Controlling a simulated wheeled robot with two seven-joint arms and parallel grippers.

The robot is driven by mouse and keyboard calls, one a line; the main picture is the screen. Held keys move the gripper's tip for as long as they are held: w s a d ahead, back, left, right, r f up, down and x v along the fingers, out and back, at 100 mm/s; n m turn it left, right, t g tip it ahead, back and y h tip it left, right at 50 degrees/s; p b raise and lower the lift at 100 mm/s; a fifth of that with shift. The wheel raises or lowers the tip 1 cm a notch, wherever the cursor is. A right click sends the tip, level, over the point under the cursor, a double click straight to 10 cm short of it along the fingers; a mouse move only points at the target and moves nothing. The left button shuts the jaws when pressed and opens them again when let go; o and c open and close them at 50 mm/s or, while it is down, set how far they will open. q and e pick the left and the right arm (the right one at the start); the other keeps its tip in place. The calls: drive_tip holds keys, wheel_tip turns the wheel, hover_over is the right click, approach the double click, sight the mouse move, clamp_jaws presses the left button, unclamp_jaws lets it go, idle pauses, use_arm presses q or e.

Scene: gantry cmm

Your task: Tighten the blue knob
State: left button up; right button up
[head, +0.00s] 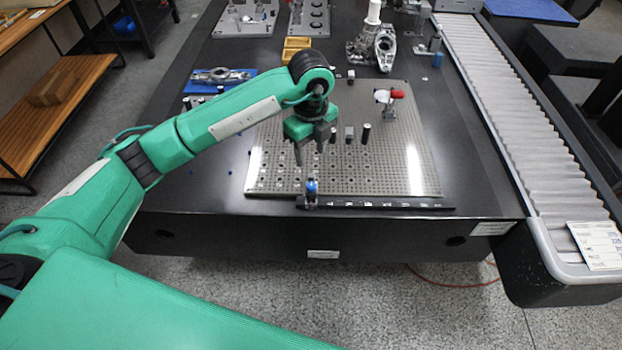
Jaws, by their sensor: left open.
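The blue knob (311,185) is small and sits on top of a short upright metal post at the left end of a dark rail, along the front edge of the perforated plate (400,165). My left gripper (310,155) points down above the plate, slightly behind and above the knob. Its fingers are apart and empty, and they do not appear to touch the knob. My right gripper is not in view.
Small posts and a red-topped clamp (397,95) stand on the plate. A yellow tray (295,48), a blue tray (240,74) and metal castings (384,50) lie behind. A ribbed cover (505,110) runs along the right. The table's front strip is clear.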

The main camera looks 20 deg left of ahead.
sight(311, 185)
use_arm(q)
wheel_tip(311, 185, down, 10)
drive_tip(key=shift+r+p, duration=0.1)
drive_tip(key=shift+p, duration=0.25)
drive_tip(key=shift+f, duration=0.65)
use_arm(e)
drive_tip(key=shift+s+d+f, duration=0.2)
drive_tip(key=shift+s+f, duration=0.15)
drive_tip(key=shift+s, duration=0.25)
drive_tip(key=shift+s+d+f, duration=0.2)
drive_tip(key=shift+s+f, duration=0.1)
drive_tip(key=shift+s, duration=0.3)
use_arm(q)
clamp_jaws()
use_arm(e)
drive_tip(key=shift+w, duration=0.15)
